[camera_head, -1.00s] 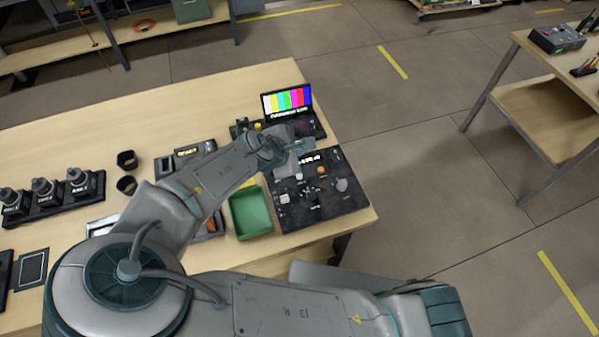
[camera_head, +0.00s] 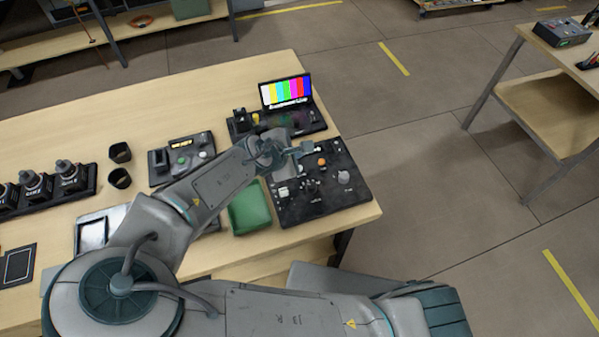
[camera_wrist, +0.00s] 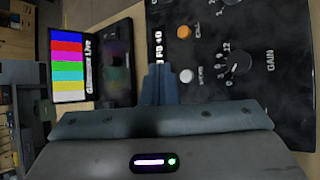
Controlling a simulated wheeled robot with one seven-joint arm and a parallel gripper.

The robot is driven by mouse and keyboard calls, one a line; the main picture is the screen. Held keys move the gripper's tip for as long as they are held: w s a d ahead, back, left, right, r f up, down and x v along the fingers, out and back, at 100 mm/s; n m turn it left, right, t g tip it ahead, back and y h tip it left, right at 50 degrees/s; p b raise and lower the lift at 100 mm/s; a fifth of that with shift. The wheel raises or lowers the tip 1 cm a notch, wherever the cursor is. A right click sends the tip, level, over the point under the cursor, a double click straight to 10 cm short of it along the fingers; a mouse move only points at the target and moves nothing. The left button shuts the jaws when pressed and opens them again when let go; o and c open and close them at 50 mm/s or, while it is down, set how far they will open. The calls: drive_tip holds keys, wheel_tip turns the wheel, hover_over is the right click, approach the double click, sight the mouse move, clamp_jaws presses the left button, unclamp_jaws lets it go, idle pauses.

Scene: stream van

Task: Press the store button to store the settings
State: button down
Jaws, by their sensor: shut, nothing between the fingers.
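The black control panel (camera_head: 345,205) sits at the right end of the wooden table. In the wrist view, its white button (camera_wrist: 186,76) has a partly legible label that looks like STORE. An orange button (camera_wrist: 184,32) labelled CALL lies beyond it; the orange button also shows in the head view (camera_head: 321,162). My gripper (camera_wrist: 160,75) is shut and empty. Its tips appear beside the white button, over the lower end of the lit display (camera_wrist: 158,42). I cannot tell whether they touch the panel. In the head view my gripper (camera_head: 302,150) is over the panel's far left part.
A GAIN knob (camera_wrist: 238,64) is right of the white button. A colour-bar monitor (camera_head: 286,92) stands behind the panel. A green tray (camera_head: 250,208) lies left of it, with another device (camera_head: 181,158) farther left. Open floor lies right of the table.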

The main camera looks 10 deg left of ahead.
drive_tip(key=shift+f+b, duration=0.65)
drive_tip(key=shift+f, duration=1.1)
idle(0.8)
drive_tip(key=shift+f, duration=0.4)
drive_tip(key=shift+f, duration=0.4)
idle(0.5)
drive_tip(key=shift+r, duration=0.15)
drive_tip(key=shift+r+p, duration=0.75)
drive_tip(key=shift+p, duration=0.3)
wheel_tip(320, 180, up, 5)
drive_tip(key=p, duration=0.5)
